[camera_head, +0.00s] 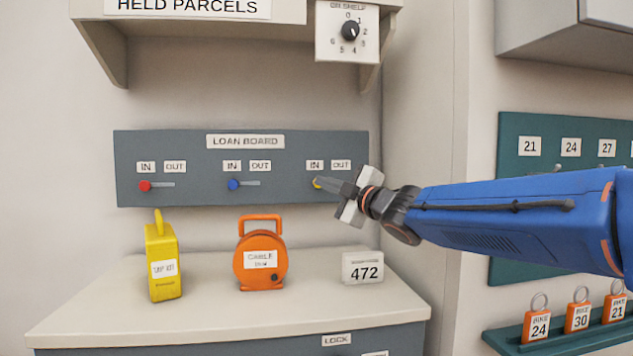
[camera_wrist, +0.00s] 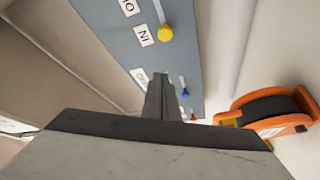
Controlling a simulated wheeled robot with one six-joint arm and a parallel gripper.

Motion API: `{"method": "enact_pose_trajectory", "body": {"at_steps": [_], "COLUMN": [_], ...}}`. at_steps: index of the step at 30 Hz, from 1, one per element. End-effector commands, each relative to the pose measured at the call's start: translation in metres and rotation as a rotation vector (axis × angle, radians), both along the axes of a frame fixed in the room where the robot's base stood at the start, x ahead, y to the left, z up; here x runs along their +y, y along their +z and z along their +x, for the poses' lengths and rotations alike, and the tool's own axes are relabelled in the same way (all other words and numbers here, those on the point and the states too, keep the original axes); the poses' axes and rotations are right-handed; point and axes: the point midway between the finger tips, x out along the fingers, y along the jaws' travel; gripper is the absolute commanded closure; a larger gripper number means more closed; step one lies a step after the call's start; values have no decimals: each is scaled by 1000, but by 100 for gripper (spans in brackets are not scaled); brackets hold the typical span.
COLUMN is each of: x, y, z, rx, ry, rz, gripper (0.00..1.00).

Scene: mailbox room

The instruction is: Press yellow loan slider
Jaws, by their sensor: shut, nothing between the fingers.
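The yellow slider knob (camera_head: 317,183) is at the right of the grey loan board (camera_head: 300,200), below its IN label and at the left end of its slot. In the wrist view the yellow knob (camera_wrist: 166,33) is fully visible beside IN, its slot running up toward OUT. In the wrist view the shut fingertips (camera_wrist: 160,78) appear below the knob with a gap between. Whether they touch the board is unclear.
Red (camera_head: 145,186) and blue (camera_head: 233,184) sliders are also under IN. On the counter (camera_head: 215,310) below stand a yellow case (camera_head: 162,268), an orange cable reel (camera_head: 260,262) and a 472 block (camera_head: 362,267). A shelf (camera_head: 215,32) overhangs above.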

Motion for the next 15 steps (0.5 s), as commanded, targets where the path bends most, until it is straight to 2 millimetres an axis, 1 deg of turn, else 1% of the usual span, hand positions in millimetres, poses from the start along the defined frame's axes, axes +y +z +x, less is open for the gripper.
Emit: {"method": "enact_pose_trajectory", "body": {"at_steps": [10, 15], "x": [1, 11], "y": [0, 2], "z": [2, 14], "rx": [0, 0], "ry": [-1, -1], "rz": [0, 0], "gripper": [100, 100]}}
